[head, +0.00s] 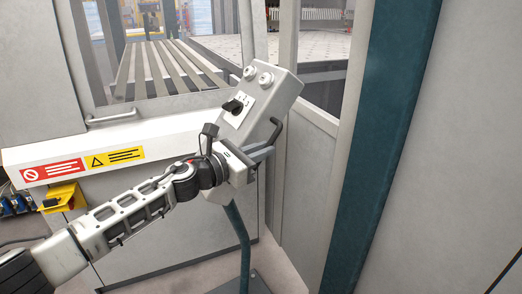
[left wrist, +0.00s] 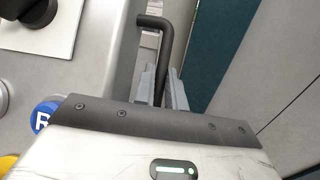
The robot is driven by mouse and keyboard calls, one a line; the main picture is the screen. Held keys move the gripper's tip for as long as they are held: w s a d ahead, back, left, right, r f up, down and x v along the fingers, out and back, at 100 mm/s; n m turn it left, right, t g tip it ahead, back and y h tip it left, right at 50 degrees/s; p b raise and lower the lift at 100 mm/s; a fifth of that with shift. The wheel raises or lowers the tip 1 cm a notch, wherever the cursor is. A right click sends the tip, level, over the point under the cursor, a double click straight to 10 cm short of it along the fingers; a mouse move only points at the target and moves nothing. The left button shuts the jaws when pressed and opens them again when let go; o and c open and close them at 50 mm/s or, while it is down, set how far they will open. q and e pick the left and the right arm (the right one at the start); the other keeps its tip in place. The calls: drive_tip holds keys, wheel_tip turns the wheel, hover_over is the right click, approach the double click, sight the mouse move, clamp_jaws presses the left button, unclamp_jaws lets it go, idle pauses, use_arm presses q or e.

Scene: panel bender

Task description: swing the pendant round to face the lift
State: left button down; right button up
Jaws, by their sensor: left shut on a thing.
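The pendant (head: 284,93) is a grey box with a black rotary knob on a white plate and two round pale fittings at its top end. It is tilted and sits on a dark teal post (head: 243,240). A dark bar handle (head: 281,131) runs along its right side; it also shows in the left wrist view (left wrist: 167,40). My left gripper (head: 266,153) is at the handle, its fingers (left wrist: 163,86) shut on the bar. In the left wrist view the pendant's side (left wrist: 92,60) shows a blue button marked R (left wrist: 43,116). My arm hides part of the pendant's lower end. My right gripper is out of view.
A white machine front with red and yellow warning labels (head: 82,163) lies behind my arm. A yellow bracket (head: 64,196) is at the left. A teal pillar (head: 381,130) and grey panel (head: 455,150) stand close on the right. A slatted table (head: 165,68) shows through the window.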

use_arm(q)
drive_tip(key=c, duration=1.5)
unclamp_jaws()
drive_tip(key=shift+s, duration=0.1)
drive_tip(key=shift+o, duration=0.2)
drive_tip(key=shift+a, duration=0.1)
drive_tip(key=b+v, duration=0.2)
drive_tip(key=v, duration=1.4)
